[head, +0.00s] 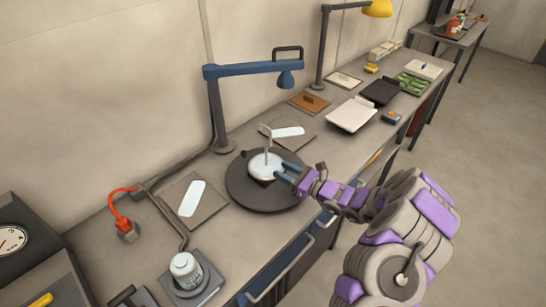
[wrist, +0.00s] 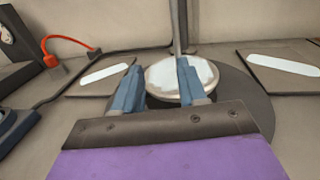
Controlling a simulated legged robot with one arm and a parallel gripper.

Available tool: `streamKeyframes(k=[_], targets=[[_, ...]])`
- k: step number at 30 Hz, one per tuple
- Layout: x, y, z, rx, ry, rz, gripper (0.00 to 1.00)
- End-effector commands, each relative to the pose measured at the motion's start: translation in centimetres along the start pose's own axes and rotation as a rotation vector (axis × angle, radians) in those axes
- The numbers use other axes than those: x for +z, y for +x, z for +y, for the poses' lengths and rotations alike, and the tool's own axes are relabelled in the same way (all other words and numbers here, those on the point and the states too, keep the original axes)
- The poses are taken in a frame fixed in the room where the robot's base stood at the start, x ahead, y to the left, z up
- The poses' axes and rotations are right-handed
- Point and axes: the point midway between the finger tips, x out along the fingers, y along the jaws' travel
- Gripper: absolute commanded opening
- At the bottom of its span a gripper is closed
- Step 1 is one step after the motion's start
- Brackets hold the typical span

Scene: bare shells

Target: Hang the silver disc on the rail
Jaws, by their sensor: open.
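The silver disc (head: 265,167) lies flat on a round dark plate (head: 243,193) on the workbench. A thin upright stem (head: 267,143) rises at the disc, with a short bend at its top. My gripper (head: 283,173) is open, with its blue fingers low at the disc's right edge. In the wrist view, the disc (wrist: 168,83) lies beyond and between the fingers of my gripper (wrist: 158,73), and the right finger covers part of it. I cannot tell whether a finger touches it. No rail can be made out for certain; a bar-like handle (head: 282,272) runs along the bench front.
A blue lamp (head: 240,70) arches over the plate from behind. Flat panels (head: 192,205) lie on both sides of the plate. A white jar (head: 185,270) stands at the front left, and an orange cable (head: 122,195) lies at left. Trays (head: 351,115) stand farther right.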

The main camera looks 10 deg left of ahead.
Motion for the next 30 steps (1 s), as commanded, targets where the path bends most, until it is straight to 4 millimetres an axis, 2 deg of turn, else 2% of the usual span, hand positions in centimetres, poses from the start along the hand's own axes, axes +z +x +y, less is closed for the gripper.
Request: streamKeyframes(k=[1,6,19,23,30], targets=[[-0.7,-0.2,-0.4,-0.016,0.011,0.005,0.41],[-1.6,-0.8,-1.3,-0.047,0.029,0.009,0.41],[-1.8,-0.5,-1.4,-0.047,0.03,0.01,0.41],[-1.8,0.4,-1.5,-0.047,0.03,0.01,0.41],[-1.9,3.5,-1.5,-0.044,0.028,0.011,0.41]])
